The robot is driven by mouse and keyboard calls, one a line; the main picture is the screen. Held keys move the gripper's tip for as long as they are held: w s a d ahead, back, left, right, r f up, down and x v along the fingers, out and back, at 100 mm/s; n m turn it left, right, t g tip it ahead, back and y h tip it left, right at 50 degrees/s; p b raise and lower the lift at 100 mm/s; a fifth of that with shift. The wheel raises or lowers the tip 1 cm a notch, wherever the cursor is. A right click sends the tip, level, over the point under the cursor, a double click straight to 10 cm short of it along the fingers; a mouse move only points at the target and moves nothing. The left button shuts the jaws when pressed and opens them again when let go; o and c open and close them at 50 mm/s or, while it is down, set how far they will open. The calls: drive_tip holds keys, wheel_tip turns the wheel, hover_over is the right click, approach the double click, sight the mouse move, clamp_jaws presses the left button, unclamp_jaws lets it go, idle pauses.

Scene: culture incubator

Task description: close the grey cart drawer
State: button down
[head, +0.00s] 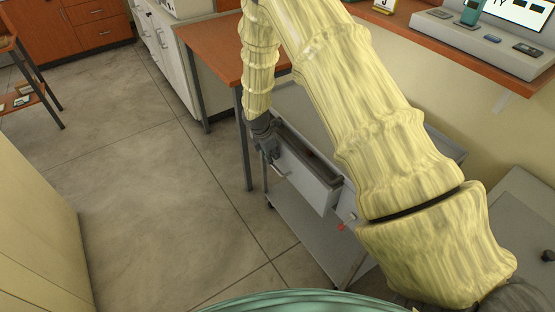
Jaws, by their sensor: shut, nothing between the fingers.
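The grey cart (303,236) stands in the middle of the head view, with a lower shelf and a top partly hidden behind my arm. Its drawer (305,181) is pulled out toward the left front, and its open inside shows as a dark slot. A bar handle (279,172) is on the drawer front. My gripper (269,155) is shut and points down at the far left end of the drawer, close to the handle. I cannot tell whether it touches the drawer.
A wooden-topped table (215,52) with dark legs stands just behind the cart. A wall shelf (480,62) with small devices is at the upper right. A pale panel (35,220) stands at the left. The tiled floor (140,170) left of the cart is clear.

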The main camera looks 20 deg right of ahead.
drive_tip(key=shift+w+d, duration=0.1)
drive_tip(key=shift+d, duration=0.3)
drive_tip(key=shift+a, duration=0.1)
